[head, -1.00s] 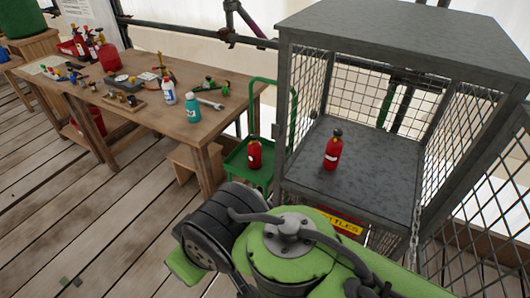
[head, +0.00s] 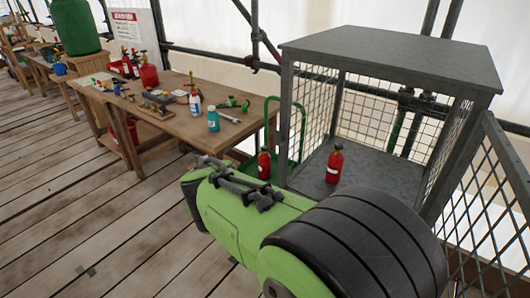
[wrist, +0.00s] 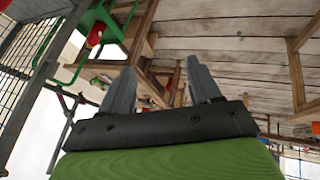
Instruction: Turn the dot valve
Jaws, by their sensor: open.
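I cannot tell which valve carries a dot; no dot mark is readable. A small red bottle with a dark valve top (head: 333,163) stands upright on the floor of the open mesh cage. A second red bottle (head: 265,162) stands on the green trolley left of the cage. My gripper (wrist: 162,78) is open and empty in the wrist view, its two grey fingers apart and touching nothing. The head view shows my green arm but not the fingers.
The wooden workbench (head: 172,122) at left holds bottles, red cylinders and small fittings. The grey cage (head: 390,52) has a mesh door (head: 490,205) swung open at right. A green trolley (head: 272,108) stands between them. The plank floor (head: 70,210) at left is clear.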

